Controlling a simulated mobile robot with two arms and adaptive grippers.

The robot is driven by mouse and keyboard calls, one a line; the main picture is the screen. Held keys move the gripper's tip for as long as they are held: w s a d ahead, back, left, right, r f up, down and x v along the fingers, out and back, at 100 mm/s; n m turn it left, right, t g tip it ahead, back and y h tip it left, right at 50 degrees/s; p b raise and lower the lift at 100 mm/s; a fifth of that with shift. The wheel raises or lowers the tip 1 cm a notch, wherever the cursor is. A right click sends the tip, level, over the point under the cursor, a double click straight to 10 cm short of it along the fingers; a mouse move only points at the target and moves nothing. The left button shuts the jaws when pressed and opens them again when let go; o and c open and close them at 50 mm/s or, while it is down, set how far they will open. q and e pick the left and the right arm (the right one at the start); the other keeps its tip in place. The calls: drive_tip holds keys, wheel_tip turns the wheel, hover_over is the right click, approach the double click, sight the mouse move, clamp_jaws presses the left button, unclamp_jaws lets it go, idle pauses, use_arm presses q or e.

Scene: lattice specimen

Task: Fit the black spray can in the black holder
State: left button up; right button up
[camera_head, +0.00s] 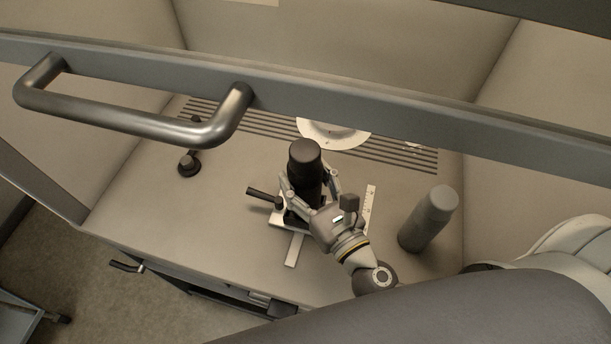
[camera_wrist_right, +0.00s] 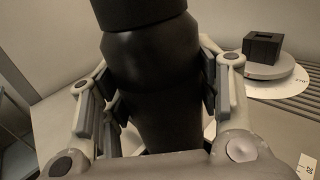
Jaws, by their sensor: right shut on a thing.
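The black spray can (camera_head: 305,160) is upright or nearly so between the fingers of my right gripper (camera_head: 309,178). In the right wrist view the can (camera_wrist_right: 155,60) fills the middle, with a finger pad against each side of the gripper (camera_wrist_right: 156,88). The black holder (camera_wrist_right: 264,46) is a square block with an opening in its top, on a round grey plate at the upper right of that view. The holder is apart from the can. In the head view I cannot make out the holder; the sash bar covers that area. My left gripper is not in view.
A grey cylinder (camera_head: 428,218) stands to the right. A metal stand with a black knob (camera_head: 262,194) lies at the can's base; contact is unclear. A ruler (camera_head: 370,205) is beside it. The sash handle (camera_head: 140,120) crosses in front. A small dark fixture (camera_head: 188,163) is left.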

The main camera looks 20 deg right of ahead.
sight(313, 202)
drive_tip(key=shift+f, duration=0.2)
drive_tip(key=shift+f+b, duration=0.7)
drive_tip(key=shift+b, duration=0.25)
drive_tip(key=shift+f+b, duration=0.7)
drive_tip(key=shift+f, duration=0.1)
idle(0.5)
drive_tip(key=shift+s+f, duration=0.1)
drive_tip(key=shift+f, duration=0.15)
drive_tip(key=o, duration=1.4)
drive_tip(key=shift+o, duration=0.2)
drive_tip(key=shift+r, duration=0.1)
